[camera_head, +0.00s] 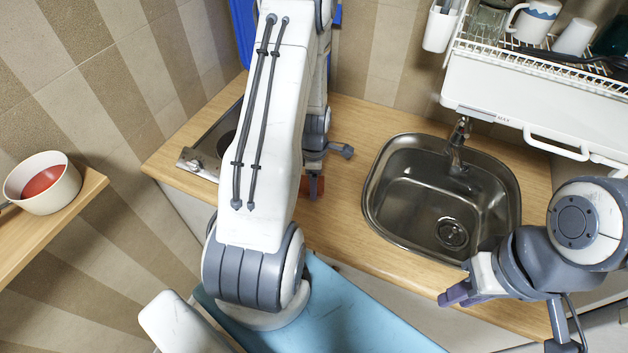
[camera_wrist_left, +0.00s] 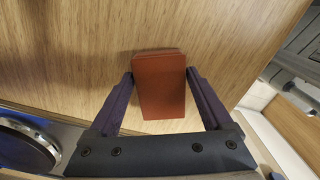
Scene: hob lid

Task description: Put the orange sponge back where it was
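The orange sponge, a reddish-orange block, is between the two dark fingers of my left gripper (camera_wrist_left: 159,72) in the left wrist view; its face (camera_wrist_left: 161,90) is plain there. In the head view the sponge (camera_head: 320,186) shows only in part below my left wrist, left of the sink. My right gripper (camera_head: 455,295) is at the worktop's front edge, right of centre, with nothing seen in it; its finger gap is unclear.
The steel sink (camera_head: 400,205) with its tap (camera_head: 459,135) is right of my left gripper. The hob (camera_head: 205,160) is to the left, partly hidden by my arm. A dish rack (camera_head: 520,90) hangs at the back right. A bowl (camera_head: 62,190) stands on the left shelf.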

